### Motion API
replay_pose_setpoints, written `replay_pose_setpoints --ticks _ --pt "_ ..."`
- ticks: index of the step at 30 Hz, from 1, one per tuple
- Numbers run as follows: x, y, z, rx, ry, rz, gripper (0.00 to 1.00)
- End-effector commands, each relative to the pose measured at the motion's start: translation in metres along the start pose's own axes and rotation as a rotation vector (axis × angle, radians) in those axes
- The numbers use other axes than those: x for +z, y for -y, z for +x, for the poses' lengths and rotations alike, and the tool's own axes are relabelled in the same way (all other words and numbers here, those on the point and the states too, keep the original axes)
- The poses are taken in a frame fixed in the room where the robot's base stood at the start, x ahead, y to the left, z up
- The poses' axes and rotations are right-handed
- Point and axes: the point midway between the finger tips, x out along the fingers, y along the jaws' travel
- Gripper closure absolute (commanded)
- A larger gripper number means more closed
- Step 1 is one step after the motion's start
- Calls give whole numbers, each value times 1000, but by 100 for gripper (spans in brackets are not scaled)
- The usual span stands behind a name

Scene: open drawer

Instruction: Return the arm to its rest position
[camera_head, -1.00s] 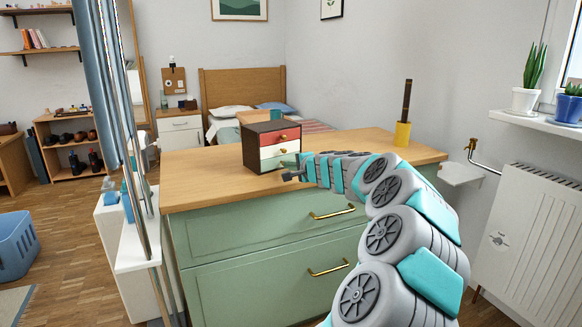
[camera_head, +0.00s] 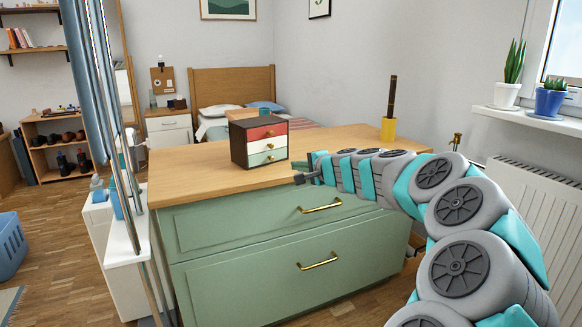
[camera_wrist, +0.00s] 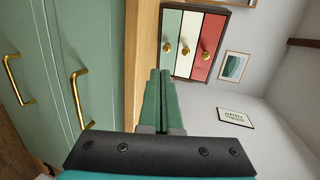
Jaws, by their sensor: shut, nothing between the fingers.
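My gripper (camera_head: 299,178) is at the end of my teal and grey arm, which reaches in from the lower right in the head view. It hangs just in front of the wooden top's front edge, near the small drawer box. In the wrist view the two green fingers of my gripper (camera_wrist: 160,98) lie together, shut and empty. The small box (camera_head: 259,142) with red, white and green drawers stands on the counter, and its drawers look closed. It also shows in the wrist view (camera_wrist: 194,44), turned sideways. My gripper is apart from it.
The green cabinet (camera_head: 260,245) with brass handles (camera_head: 320,205) stands below the wooden top (camera_head: 190,176). A yellow cup (camera_head: 388,130) holding a dark stick stands at the back right. A radiator (camera_head: 525,215) and potted plants (camera_head: 507,95) are on the right.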

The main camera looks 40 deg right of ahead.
Motion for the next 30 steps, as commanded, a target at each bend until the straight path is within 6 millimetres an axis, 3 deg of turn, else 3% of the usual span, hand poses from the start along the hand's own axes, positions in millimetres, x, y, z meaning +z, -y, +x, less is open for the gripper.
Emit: replay_pose_setpoints --ticks 10,14,17,23,27,30 --pt "1 0 -9 0 1 -1 100" --pt "22 2 -8 9 38 -35 100" --pt "66 4 -7 30 119 -104 100" --pt "201 -15 -25 119 375 -337 100" --pt "286 -49 -58 207 557 -519 100" --pt "335 -84 -91 287 685 -656 100"
